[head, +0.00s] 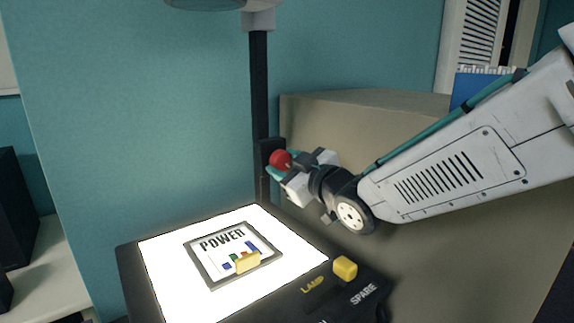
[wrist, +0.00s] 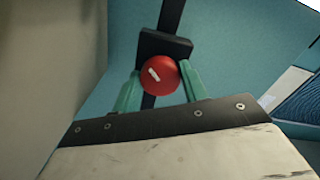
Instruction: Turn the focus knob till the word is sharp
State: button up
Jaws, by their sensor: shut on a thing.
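The red focus knob (head: 281,159) sits on a black block on the projector's upright post (head: 259,110). In the wrist view the round knob (wrist: 160,76) carries a short white mark, tilted a little. My gripper (head: 277,165) is shut on the knob, with one teal finger on each side of it (wrist: 160,84). A framed slide (head: 198,265) reading POWER, with small coloured bars, lies on the lit stage (head: 165,262). A yellow tab is at its near edge. The projected word is not in view, so its sharpness cannot be told.
A yellow lamp switch (head: 345,268) stands on the projector's front, near the labels LAMP and SPARE. The projector's head (head: 205,3) is cut off at the top. A large beige box (head: 330,125) stands behind my gripper.

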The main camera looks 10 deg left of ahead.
jog(key=o, duration=1)
jog(key=v, duration=0.8)
jog(key=shift+a, duration=0.1)
